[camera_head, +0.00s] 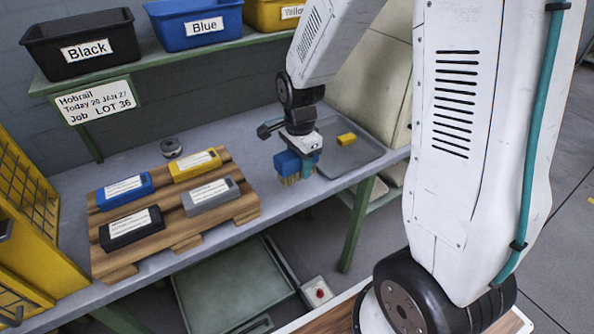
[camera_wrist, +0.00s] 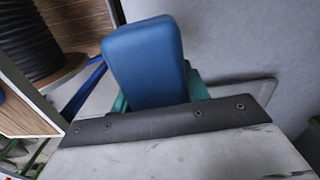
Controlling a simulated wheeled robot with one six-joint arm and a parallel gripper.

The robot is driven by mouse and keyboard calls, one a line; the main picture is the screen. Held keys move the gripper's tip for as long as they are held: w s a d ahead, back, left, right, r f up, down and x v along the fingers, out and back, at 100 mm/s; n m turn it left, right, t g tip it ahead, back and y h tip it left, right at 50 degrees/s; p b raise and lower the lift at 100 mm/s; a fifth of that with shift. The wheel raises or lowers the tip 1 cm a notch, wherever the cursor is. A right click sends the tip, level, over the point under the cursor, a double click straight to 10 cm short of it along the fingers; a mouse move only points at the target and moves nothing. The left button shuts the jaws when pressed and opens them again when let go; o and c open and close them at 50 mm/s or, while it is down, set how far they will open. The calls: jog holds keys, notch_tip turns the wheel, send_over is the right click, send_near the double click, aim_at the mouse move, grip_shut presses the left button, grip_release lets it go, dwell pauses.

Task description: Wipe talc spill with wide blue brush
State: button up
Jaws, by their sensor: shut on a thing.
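A wide blue brush (camera_head: 288,163) with tan bristles pointing down is in my gripper (camera_head: 303,163), at the front part of the grey bench (camera_head: 255,145). In the wrist view the blue brush body (camera_wrist: 146,62) sits between the teal fingers of my gripper (camera_wrist: 158,88), which is shut on it. The brush is between the wooden pallet and the grey tray. I cannot tell whether the bristles touch the bench. I cannot make out any talc in either view; my arm and the brush hide part of the bench.
A wooden pallet (camera_head: 180,228) with blue, yellow, grey and black labelled boxes lies left of the brush. A grey tray (camera_head: 368,150) holding a yellow block (camera_head: 346,139) is to the right. Labelled bins (camera_head: 78,45) stand on the shelf above.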

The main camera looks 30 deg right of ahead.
jog(key=shift+r, duration=1.4)
jog(key=shift+w, duration=0.15)
